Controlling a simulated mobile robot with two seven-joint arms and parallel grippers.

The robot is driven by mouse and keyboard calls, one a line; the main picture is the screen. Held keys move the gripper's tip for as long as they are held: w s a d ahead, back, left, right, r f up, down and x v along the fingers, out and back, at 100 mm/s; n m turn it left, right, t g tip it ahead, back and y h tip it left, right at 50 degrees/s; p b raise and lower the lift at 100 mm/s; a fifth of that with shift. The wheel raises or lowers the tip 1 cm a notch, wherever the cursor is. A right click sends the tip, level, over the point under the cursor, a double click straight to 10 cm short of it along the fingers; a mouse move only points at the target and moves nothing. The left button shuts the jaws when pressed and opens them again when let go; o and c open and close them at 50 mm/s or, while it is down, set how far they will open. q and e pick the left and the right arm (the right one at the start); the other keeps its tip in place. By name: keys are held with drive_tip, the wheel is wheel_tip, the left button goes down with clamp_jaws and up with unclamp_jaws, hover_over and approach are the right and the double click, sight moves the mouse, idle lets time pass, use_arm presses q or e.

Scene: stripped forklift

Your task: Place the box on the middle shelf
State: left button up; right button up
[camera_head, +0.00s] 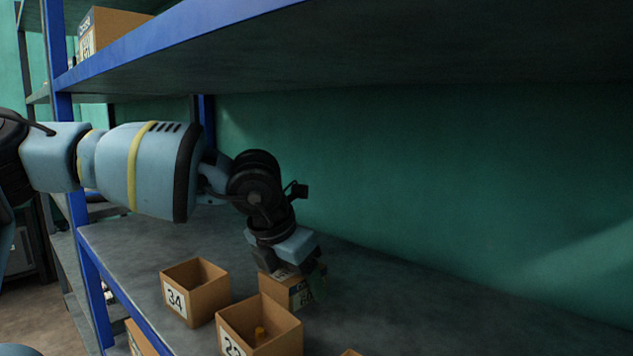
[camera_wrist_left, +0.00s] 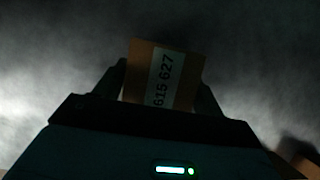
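The small brown cardboard box (camera_head: 275,289) is under my left gripper in the head view, at the shelf surface behind the open boxes. My left gripper (camera_head: 295,273) points down over it, and its fingers sit against two opposite sides. In the left wrist view the box (camera_wrist_left: 165,75) shows a white label reading "615 627", between the two fingers of the left gripper (camera_wrist_left: 163,88). The shelf (camera_head: 400,290) is grey with a blue front edge. I cannot tell whether the box's bottom touches it. My right gripper is out of view.
An open box labelled 34 (camera_head: 208,297) and another open box (camera_head: 283,330) with a yellow item inside stand in front. An upper shelf (camera_head: 180,40) hangs above my arm and carries a box (camera_head: 115,25). The shelf to the right is clear, with a green wall (camera_head: 450,180) behind.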

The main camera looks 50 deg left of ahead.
sight(284, 274)
use_arm(q)
drive_tip(key=shift+o, duration=1.4)
drive_tip(key=shift+r+p, duration=0.6)
drive_tip(key=shift+r, duration=0.05)
drive_tip(key=p+v, duration=0.1)
drive_tip(key=v, duration=0.6)
drive_tip(key=shift+r, duration=0.2)
